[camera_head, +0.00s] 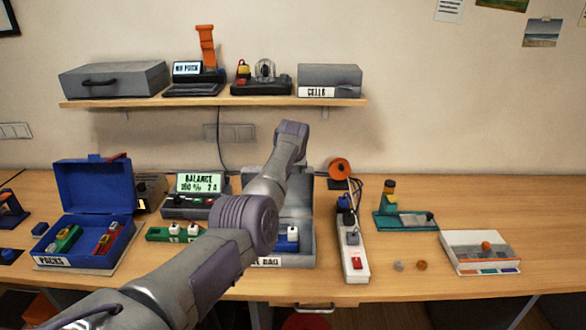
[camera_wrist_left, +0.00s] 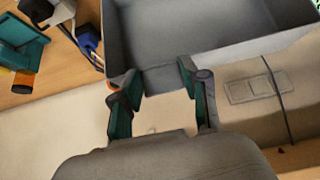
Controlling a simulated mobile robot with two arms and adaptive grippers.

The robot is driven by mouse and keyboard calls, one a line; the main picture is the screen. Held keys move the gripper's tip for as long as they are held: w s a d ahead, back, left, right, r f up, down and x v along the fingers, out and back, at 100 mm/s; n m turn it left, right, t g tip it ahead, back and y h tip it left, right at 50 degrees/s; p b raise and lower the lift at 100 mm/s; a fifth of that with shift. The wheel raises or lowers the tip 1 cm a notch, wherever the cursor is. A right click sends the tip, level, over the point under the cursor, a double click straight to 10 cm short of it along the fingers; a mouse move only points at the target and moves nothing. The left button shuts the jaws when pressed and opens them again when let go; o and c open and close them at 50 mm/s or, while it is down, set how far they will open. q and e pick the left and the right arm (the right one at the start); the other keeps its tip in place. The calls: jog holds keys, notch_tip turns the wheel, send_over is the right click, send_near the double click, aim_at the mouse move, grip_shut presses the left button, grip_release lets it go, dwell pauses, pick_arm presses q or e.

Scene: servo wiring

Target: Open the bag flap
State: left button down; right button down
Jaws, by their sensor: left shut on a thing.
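The grey bag (camera_head: 283,262), its front label partly hidden by my left arm, stands on the bench. Its grey flap (camera_head: 305,205) looks raised at the back, partly behind my arm. A blue part with a white top sits inside the bag. In the left wrist view the flap (camera_wrist_left: 215,35) is a shallow grey shell. My left gripper (camera_wrist_left: 163,82) is shut on the flap's edge, one teal finger on either side of a short stretch of it. In the head view its fingertips are hidden behind my arm. My right gripper is not in view.
An open blue case (camera_head: 95,190) stands at the left, near the balance display (camera_head: 200,190). A white power strip (camera_head: 352,250) lies close right of the bag, with an orange spool (camera_head: 340,168) behind. A shelf (camera_head: 215,103) hangs above. The bench's far right is clear.

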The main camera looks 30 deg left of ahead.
pick_arm(q)
jog(key=shift+s+d+f, duration=0.15)
jog(key=shift+d+f, duration=0.2)
jog(key=shift+f, duration=0.2)
jog(key=c, duration=0.7)
grip_release()
jog(key=shift+o, duration=0.7)
jog(key=shift+w, duration=0.25)
jog(key=shift+w+r, duration=0.1)
jog(key=v, duration=1.2)
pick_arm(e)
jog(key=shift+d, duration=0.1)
pick_arm(q)
jog(key=shift+w+a, duration=0.1)
jog(key=shift+a, duration=0.05)
